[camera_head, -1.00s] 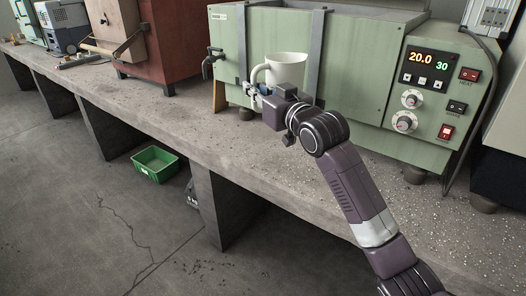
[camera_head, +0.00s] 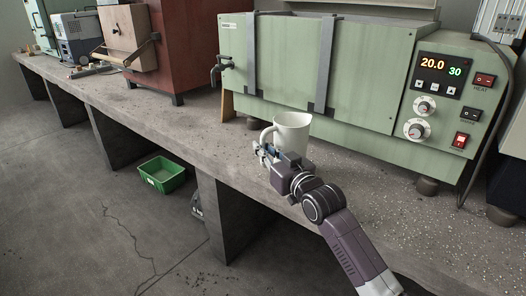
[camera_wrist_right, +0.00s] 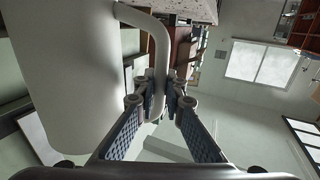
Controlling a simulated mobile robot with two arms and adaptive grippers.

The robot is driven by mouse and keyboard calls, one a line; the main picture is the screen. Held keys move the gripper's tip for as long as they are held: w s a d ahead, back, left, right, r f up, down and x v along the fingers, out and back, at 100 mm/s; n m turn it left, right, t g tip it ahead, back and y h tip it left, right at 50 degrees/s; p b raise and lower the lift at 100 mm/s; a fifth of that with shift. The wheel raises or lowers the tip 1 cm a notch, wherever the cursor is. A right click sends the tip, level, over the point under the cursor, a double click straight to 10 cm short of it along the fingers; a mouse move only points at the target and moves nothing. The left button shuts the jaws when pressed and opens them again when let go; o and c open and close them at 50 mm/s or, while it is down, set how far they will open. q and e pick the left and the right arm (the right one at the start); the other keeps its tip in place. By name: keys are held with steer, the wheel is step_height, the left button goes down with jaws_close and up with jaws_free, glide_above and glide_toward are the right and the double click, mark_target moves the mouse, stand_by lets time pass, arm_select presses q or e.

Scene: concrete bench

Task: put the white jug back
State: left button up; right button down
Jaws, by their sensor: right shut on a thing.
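The white jug (camera_head: 291,133) is upright in the head view, over the front part of the bench before the green machine. Its handle is on its left side. My right gripper (camera_head: 266,152) is at the jug's handle. In the right wrist view the jug (camera_wrist_right: 65,75) fills the left side, and the fingers of my right gripper (camera_wrist_right: 160,98) are shut on its handle. The jug's base is hidden behind the gripper in the head view, so I cannot tell whether it touches the bench. My left gripper is in neither view.
The concrete bench (camera_head: 205,142) runs from the far left to the right. The green machine (camera_head: 360,70) with a tap (camera_head: 221,68) and lit display stands behind the jug. A red cabinet (camera_head: 185,50) is further left. A green crate (camera_head: 162,174) sits on the floor. Bench left of the jug is clear.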

stand_by(0.3)
steer(key=c, duration=2.4)
jaws_free()
steer(key=shift+f, duration=0.25)
steer(key=o, duration=0.4)
steer(key=shift+s+d+r, duration=0.1)
steer(key=shift+r, duration=0.05)
